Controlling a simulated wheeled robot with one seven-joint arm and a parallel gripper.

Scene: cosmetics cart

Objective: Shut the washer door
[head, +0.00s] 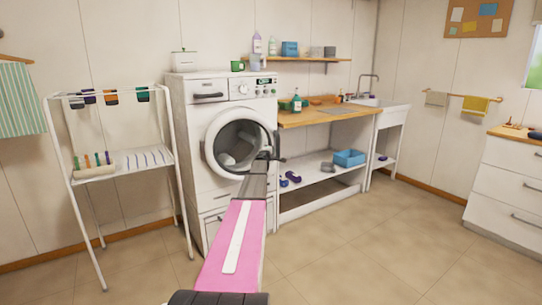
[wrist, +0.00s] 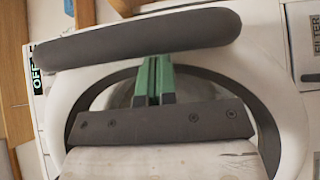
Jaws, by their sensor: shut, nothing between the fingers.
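The white washer (head: 222,128) stands against the back wall. Its round door (head: 213,150) is a white ring around dark glass, facing me, with pale laundry seen inside. I cannot tell if a gap stands between door and body. My gripper (head: 272,153) is at the door's right side. In the wrist view the green fingers (wrist: 152,80) are shut and empty in front of the door ring (wrist: 285,110). A dark rounded bar (wrist: 140,38), which looks like the door handle, crosses over the fingertips and hides them. I cannot tell if they touch it.
A drying rack (head: 120,165) stands left of the washer. A wooden counter (head: 325,116) with a lower shelf holding a blue bin (head: 349,158) adjoins it on the right. White drawers (head: 505,180) are at far right. The floor (head: 370,240) is clear at right.

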